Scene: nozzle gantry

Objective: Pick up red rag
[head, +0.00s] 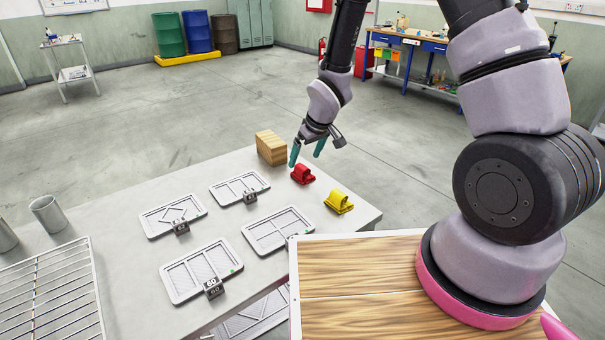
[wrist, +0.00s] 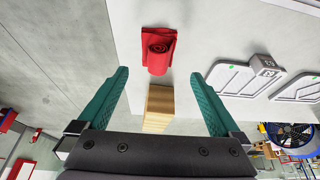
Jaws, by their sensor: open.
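The red rag (head: 302,175) is a small folded, rolled cloth on the grey table, between the wooden block and a yellow rag. In the wrist view the red rag (wrist: 158,50) lies ahead of the fingers, roughly centred between them, its rolled end facing the camera. My gripper (head: 307,155) has teal fingers and hangs just above and beside the red rag in the head view. The wrist view shows my gripper (wrist: 160,82) open, with nothing between the fingertips. The fingers look apart from the rag.
A yellow rag (head: 339,202) lies to the right of the red one. A wooden block (head: 271,148) stands close on its left, also in the wrist view (wrist: 159,104). Several grey trays (head: 240,188) with number tags lie nearby. A wire rack (head: 50,295) is at left.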

